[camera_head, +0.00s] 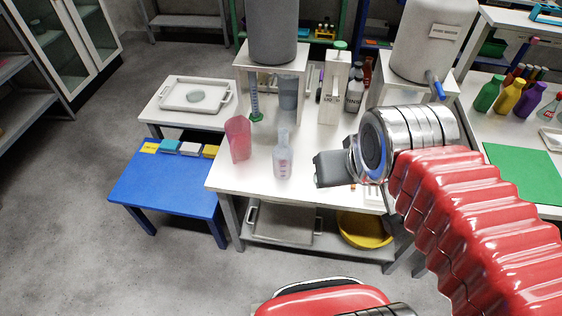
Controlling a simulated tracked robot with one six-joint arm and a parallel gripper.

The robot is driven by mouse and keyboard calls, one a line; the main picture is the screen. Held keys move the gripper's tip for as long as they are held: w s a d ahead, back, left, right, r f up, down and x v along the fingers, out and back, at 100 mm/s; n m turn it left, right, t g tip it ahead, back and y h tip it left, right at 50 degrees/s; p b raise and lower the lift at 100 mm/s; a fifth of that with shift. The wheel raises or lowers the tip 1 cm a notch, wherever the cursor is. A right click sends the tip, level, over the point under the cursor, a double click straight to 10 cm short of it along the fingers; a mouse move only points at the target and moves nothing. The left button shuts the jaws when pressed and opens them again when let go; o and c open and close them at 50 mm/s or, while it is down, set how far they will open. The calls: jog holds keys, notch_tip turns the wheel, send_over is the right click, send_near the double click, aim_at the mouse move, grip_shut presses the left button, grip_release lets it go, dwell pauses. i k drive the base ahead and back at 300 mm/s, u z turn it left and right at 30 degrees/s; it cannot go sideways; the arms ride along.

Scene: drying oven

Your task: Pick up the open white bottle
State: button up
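A translucent white bottle (283,158) with pale red markings stands upright near the front edge of the white table (262,186). No cap is visible on its narrow neck. My gripper (322,170) is a dark grey block just right of the bottle, at the end of my red arm. A small gap shows between them in the picture, but the depth is unclear. The fingers cannot be made out, and nothing is visibly held.
A pink translucent beaker (238,138) stands left of the bottle. A yellow basin (364,230) is below.

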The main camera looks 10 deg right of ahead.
aim_at(283, 153)
jog(key=u, duration=0.35)
jog(key=k, duration=0.45)
jog(key=u, duration=1)
jog(key=k, duration=0.9)
jog(key=u, duration=0.55)
jog(key=i, duration=0.95)
jog(key=z, duration=0.8)
jog(key=i, duration=1.15)
jog(key=z, duration=0.55)
